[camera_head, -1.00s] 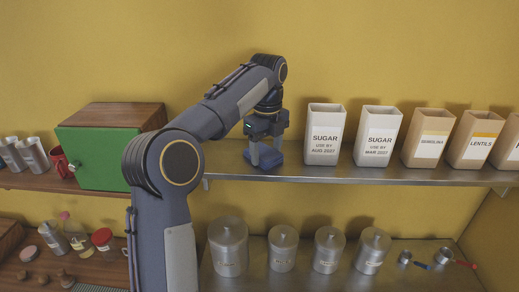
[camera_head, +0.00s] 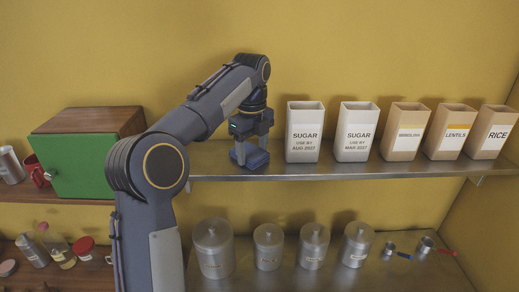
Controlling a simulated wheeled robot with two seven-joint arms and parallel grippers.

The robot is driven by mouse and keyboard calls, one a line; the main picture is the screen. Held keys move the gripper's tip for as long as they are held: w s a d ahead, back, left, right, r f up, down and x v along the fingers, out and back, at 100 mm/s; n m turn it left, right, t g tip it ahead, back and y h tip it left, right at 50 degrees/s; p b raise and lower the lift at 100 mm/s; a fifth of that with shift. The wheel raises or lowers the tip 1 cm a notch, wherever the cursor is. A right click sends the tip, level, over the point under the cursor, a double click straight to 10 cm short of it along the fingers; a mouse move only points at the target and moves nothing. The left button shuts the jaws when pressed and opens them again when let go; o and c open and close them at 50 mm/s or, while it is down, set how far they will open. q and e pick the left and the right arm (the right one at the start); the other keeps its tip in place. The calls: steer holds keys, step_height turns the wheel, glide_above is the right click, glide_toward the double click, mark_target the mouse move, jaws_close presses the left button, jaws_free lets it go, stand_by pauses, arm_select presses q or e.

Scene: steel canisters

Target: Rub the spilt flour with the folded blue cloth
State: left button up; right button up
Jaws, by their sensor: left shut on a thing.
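My left gripper (camera_head: 248,150) points down at the left part of the steel upper shelf (camera_head: 350,171). It is shut on the folded blue cloth (camera_head: 257,160), which is at the shelf surface, left of the first white sugar bag. I cannot tell how firmly the cloth presses on the steel. No spilt flour can be made out; the cloth, gripper and arm may hide it. My right gripper is not in view.
Two white sugar bags (camera_head: 304,132) stand just right of the cloth, then semolina (camera_head: 404,132), lentils (camera_head: 450,132) and rice (camera_head: 492,133). A green-fronted box (camera_head: 85,166) stands left. Several steel canisters (camera_head: 213,248) stand on the lower shelf.

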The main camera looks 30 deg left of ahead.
mark_target(219, 160)
arm_select(q)
steer(key=shift+s+a+f, duration=0.1)
steer(key=shift+s+a, duration=0.35)
steer(key=shift+a, duration=0.35)
steer(key=shift+s+a+f, duration=0.1)
steer(key=shift+s+a, duration=0.35)
steer(key=shift+a, duration=0.3)
steer(key=shift+s+a, duration=0.45)
steer(key=shift+a, duration=0.35)
steer(key=shift+s+a, duration=0.45)
steer(key=shift+a, duration=0.35)
steer(key=shift+s+a, duration=0.4)
steer(key=shift+a, duration=0.35)
steer(key=shift+r, duration=0.15)
steer(key=shift+w+r, duration=0.1)
steer(key=shift+r, duration=2.85)
steer(key=shift+d+r, duration=0.1)
